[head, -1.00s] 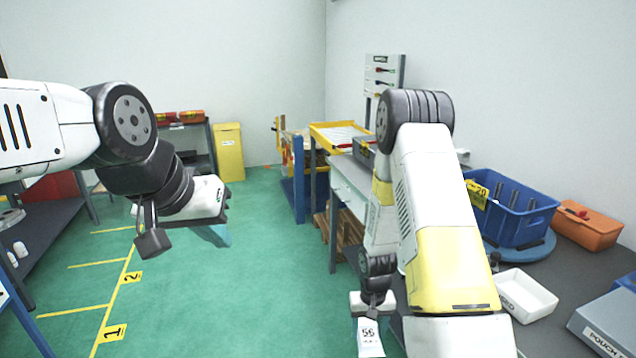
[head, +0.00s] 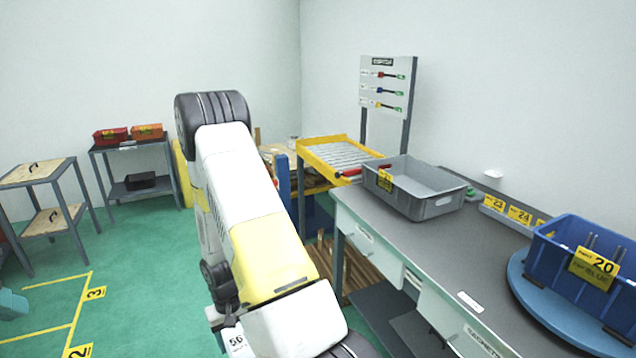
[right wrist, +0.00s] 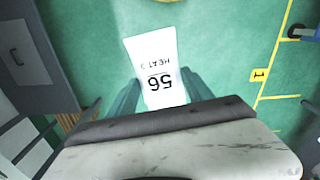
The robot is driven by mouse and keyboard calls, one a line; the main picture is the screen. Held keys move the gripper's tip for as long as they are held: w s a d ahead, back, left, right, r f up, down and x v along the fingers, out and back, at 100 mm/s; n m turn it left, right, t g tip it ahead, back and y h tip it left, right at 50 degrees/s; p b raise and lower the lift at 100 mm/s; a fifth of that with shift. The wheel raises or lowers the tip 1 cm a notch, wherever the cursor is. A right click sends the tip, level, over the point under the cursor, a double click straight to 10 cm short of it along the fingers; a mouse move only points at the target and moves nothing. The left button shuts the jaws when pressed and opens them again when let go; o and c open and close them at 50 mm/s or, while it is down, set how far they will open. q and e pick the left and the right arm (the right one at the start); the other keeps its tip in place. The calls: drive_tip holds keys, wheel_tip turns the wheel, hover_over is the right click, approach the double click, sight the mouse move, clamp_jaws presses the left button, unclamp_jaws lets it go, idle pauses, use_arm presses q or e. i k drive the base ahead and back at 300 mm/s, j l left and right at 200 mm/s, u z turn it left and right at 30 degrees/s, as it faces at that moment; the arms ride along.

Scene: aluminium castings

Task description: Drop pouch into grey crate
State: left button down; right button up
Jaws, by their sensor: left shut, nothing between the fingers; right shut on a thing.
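The pouch is white with a black "56" (head: 237,343), low in the head view; it also shows in the right wrist view (right wrist: 150,55). My right gripper (right wrist: 160,92) is shut on one end of it, its teal fingers on both sides, and holds it over the green floor. In the head view my right forearm covers most of that gripper. The grey crate (head: 400,203) stands on the workbench, right of and beyond my right arm; the inside that shows looks empty. Only teal fingertips of my left gripper (head: 12,304) show at the left edge; they look shut and empty.
The grey workbench (head: 447,250) has clear top between the grey crate and the blue crate (head: 590,262) on its round blue base. A yellow-rimmed roller stand (head: 318,152) and a tool board (head: 386,85) stand behind. Open floor lies left.

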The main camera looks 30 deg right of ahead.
sight(416, 193)
drive_tip(key=i+z, duration=0.4)
drive_tip(key=i+j+z, duration=0.2)
drive_tip(key=z, duration=0.15)
drive_tip(key=i+j+z, duration=0.4)
drive_tip(key=l, duration=0.1)
